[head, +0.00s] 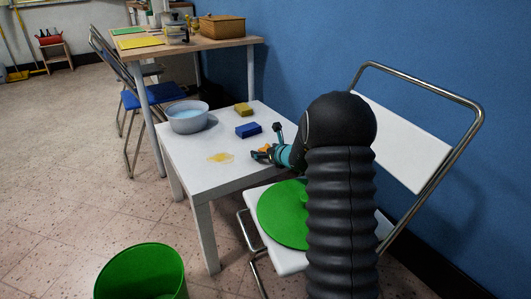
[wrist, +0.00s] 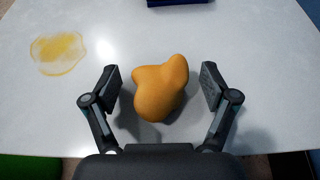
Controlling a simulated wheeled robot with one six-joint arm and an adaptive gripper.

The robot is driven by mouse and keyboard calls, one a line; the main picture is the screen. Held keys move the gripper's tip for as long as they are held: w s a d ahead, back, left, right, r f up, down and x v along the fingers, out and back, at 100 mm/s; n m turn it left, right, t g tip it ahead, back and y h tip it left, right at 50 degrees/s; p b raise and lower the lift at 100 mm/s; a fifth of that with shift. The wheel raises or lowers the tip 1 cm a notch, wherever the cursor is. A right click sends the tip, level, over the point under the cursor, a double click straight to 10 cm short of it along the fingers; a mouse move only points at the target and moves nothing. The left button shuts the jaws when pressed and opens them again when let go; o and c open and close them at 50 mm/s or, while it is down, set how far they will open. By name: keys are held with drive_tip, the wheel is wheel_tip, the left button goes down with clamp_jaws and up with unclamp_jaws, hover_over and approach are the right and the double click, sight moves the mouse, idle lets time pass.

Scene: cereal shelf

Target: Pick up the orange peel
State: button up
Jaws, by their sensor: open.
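The orange peel (wrist: 160,90) lies on the white table and shows as a lumpy orange piece in the wrist view. In the head view a little of its orange (head: 265,149) shows by my gripper (head: 262,155); the rest is hidden. In the wrist view my gripper (wrist: 162,87) is open, with one finger on each side of the peel. A gap shows between the peel and each finger.
The white table (head: 190,160) also holds a grey bowl of water (head: 188,118), a yellow sponge (head: 243,109), a blue sponge (head: 248,130) and a yellow spill (head: 220,157). A green bin (head: 142,275) stands on the floor. A white chair (head: 400,140) with a green lid (head: 283,215) stands close by.

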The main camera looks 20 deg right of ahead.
drive_tip(key=c, duration=1.1)
drive_tip(key=shift+c, duration=0.2)
